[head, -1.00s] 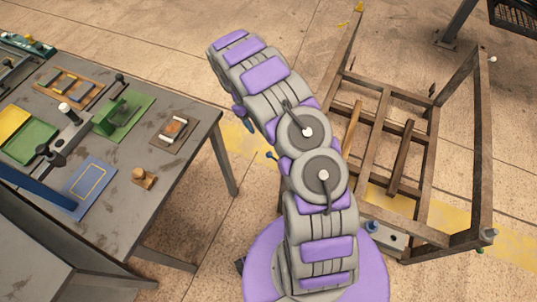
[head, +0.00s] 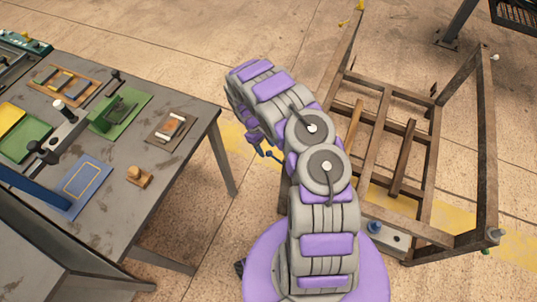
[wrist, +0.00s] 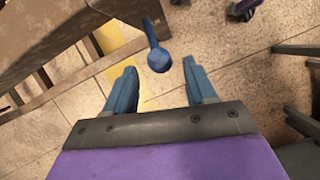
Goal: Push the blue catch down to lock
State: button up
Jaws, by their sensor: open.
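The blue catch (wrist: 159,59) shows in the wrist view as a short blue lever with a round knob end. The knob appears between the tips of my gripper (wrist: 159,66), whose two blue fingers are spread apart with nothing held. I cannot tell how deep the knob sits or whether a finger touches it. In the head view the catch (head: 269,153) sticks out to the left of my arm, and its base is hidden behind the arm. My gripper (head: 259,147) is just left of it, partly hidden by my wrist.
A brown metal rack frame (head: 425,190) stands on the right. A grey plate with another blue knob (head: 375,227) sits at its near side. A grey worktable (head: 110,185) with trays and fixtures is on the left. Bare floor (head: 232,225) lies between.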

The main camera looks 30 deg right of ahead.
aim_at(269, 152)
jog(key=shift+b+x, duration=0.45)
jog(key=shift+x, duration=1.65)
grip_shut()
